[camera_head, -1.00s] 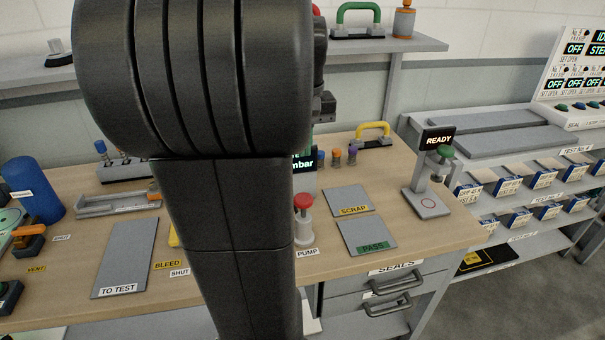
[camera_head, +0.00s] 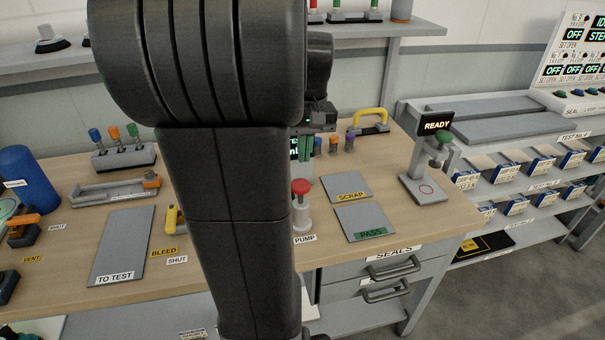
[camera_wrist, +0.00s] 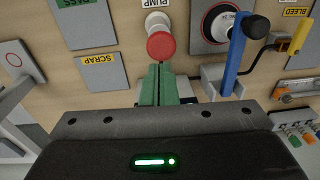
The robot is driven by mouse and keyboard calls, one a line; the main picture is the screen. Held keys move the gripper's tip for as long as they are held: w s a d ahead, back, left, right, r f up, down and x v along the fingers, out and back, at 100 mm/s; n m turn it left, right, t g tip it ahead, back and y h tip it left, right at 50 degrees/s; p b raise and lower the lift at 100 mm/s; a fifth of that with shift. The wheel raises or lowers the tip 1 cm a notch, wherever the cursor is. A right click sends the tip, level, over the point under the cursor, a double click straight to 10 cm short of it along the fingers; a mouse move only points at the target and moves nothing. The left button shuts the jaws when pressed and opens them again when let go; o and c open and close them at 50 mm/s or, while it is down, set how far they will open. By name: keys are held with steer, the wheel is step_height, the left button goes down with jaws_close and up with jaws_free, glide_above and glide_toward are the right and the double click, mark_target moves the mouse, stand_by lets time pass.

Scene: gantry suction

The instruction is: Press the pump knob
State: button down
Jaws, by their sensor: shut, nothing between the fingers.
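The pump knob (camera_head: 301,187) is a red cap on a pale round post, standing on the wooden bench above the PUMP label (camera_head: 304,239). In the wrist view the red knob (camera_wrist: 161,45) is just beyond the tips of my gripper (camera_wrist: 157,68). My gripper has green fingers that lie together with nothing between them. In the head view my gripper (camera_head: 306,160) is partly hidden by my arm, above and behind the knob. I cannot tell whether the fingertips touch the knob; they appear apart from it.
The SCRAP plate (camera_head: 347,187) and PASS plate (camera_head: 365,222) lie to the right of the pump. A READY stand (camera_head: 427,187) is farther right. In the wrist view a blue lever (camera_wrist: 234,58) rises near the fingers. My arm hides the bench's middle in the head view.

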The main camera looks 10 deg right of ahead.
steer(key=f, duration=0.6)
steer(key=shift+w+a+f, duration=0.15)
steer(key=shift+a+f, duration=0.05)
steer(key=shift+f, duration=0.2)
step_height(320, 180, down, 4)
steer(key=shift+r+b, duration=0.15)
steer(key=shift+b, duration=0.85)
step_height(320, 180, up, 14)
steer(key=p, duration=0.3)
steer(key=shift+s+d+r+p, duration=0.2)
steer(key=shift+s+d+p, duration=0.1)
steer(key=shift+s+d, duration=0.1)
steer(key=shift+r, duration=0.1)
